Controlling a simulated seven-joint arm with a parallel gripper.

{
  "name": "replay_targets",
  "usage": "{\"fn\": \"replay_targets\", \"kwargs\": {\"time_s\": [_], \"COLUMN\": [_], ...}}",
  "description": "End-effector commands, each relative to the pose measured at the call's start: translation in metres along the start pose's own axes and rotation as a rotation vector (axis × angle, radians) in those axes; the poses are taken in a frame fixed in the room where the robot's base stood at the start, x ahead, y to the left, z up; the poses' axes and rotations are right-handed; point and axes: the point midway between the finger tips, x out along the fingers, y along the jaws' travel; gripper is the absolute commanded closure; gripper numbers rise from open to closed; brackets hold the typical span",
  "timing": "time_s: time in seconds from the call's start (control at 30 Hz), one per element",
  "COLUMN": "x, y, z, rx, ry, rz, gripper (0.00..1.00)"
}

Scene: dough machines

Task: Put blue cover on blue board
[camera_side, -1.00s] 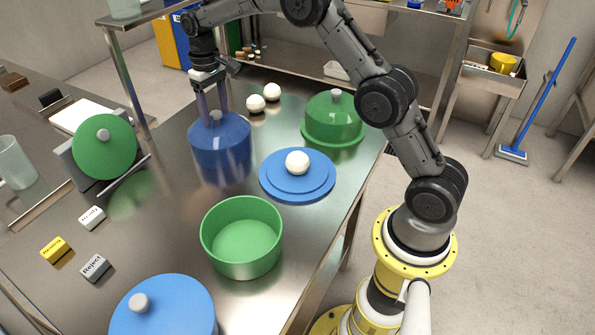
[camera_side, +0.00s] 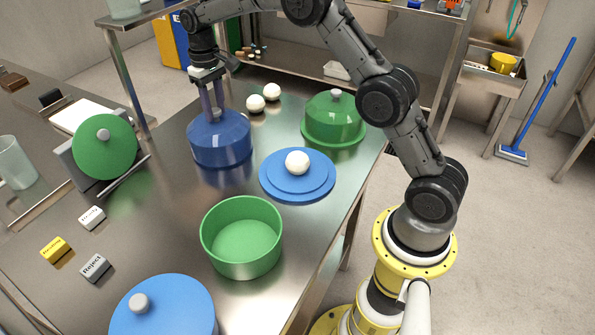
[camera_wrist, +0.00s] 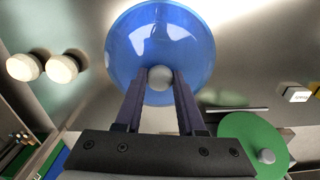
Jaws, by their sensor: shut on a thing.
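The blue cover (camera_side: 221,145) is a glossy dome with a grey knob, at the far middle of the steel table in the side view. My gripper (camera_side: 215,115) points down from above, shut on the cover's knob. In the wrist view the knob sits between the fingertips (camera_wrist: 160,78) and the blue cover (camera_wrist: 160,30) fills the top middle. The cover looks upright and at table level; I cannot tell whether it touches the table. The blue board (camera_side: 270,186) is a round stepped disc right of the cover, with a white dough ball (camera_side: 297,162) on it.
A green cover (camera_side: 333,120) on a green board stands behind the blue board. An open green bowl (camera_side: 242,240) is in front, a blue lid (camera_side: 165,310) nearer. Two white balls (camera_side: 256,104) lie behind my gripper. A green disc (camera_side: 104,147) leans at left.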

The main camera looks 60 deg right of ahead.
Motion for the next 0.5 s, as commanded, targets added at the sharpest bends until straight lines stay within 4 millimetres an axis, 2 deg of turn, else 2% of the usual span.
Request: {"fn": "replay_targets", "kwargs": {"time_s": [0.5], "x": [-0.029], "y": [0.000], "z": [-0.001], "rx": [0.000], "ry": [0.004], "rz": [0.000], "gripper": [1.00]}}
